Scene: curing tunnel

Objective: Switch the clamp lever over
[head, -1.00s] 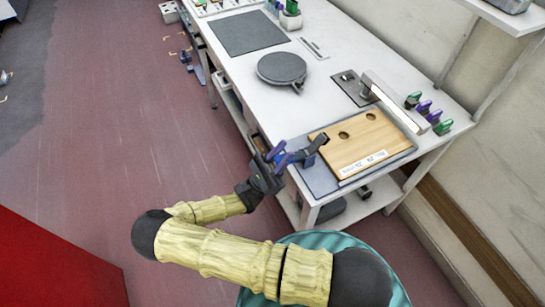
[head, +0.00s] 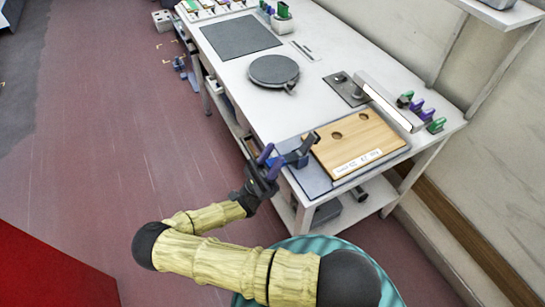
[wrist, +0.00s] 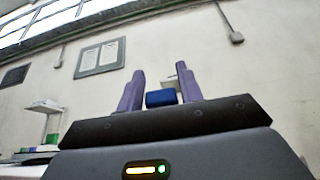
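The clamp sits at the near left corner of the wooden board (head: 350,143), with a dark upright part (head: 309,144) and a blue lever (head: 291,159) reaching toward my gripper. My gripper (head: 269,162) is just off the bench's left edge, at the lever's outer end. In the wrist view my gripper (wrist: 160,88) has its two purple fingers apart, and the blue end of the lever (wrist: 160,98) shows between them. A gap shows beside the right finger; whether the left finger touches the lever I cannot tell.
The white bench (head: 235,85) carries a round dark plate (head: 274,69), a dark mat (head: 240,36) and a white bar (head: 390,101). Open floor (head: 110,150) lies to the left.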

